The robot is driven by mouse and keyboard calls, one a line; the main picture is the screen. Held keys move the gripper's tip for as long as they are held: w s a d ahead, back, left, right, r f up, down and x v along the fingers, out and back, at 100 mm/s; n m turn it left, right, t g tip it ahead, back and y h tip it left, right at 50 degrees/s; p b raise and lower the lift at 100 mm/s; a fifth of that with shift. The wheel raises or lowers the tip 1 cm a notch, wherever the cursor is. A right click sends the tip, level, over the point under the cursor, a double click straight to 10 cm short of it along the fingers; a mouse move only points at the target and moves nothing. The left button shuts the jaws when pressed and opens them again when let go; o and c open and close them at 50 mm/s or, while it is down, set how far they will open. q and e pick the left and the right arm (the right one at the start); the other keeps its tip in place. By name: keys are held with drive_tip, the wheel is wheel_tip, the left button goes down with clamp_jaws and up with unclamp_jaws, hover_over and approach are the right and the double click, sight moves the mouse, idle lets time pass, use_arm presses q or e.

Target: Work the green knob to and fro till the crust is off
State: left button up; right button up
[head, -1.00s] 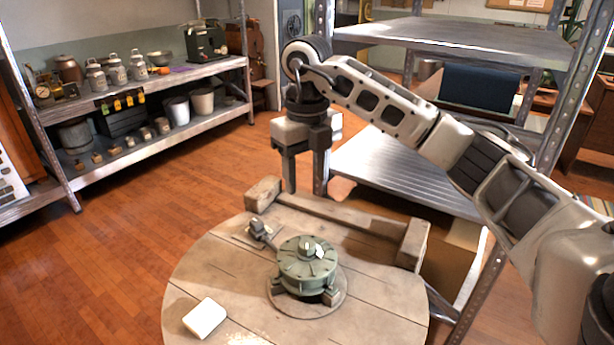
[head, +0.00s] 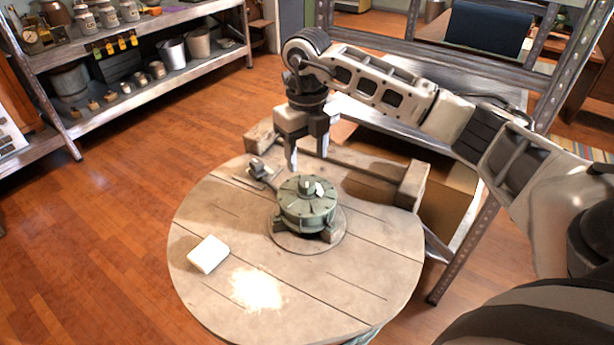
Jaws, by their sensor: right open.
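A squat green round housing (head: 306,212) stands on a round base plate on the wooden table. My right gripper (head: 308,161) points down just above and behind the knob. Its two fingers are apart with nothing between them, and it does not appear to touch the housing. My left gripper is not in view.
The round wooden table (head: 370,270) also holds a white block (head: 208,254), pale powder (head: 257,289), a small metal fitting (head: 258,168) and a wooden beam frame (head: 411,186) at the back. Metal shelving (head: 470,60) stands behind. The table's front right is clear.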

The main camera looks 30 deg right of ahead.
sight(307, 182)
wheel_tip(307, 182, down, 7)
drive_tip(key=shift+r, duration=0.1)
idle(0.3)
drive_tip(key=c, duration=1)
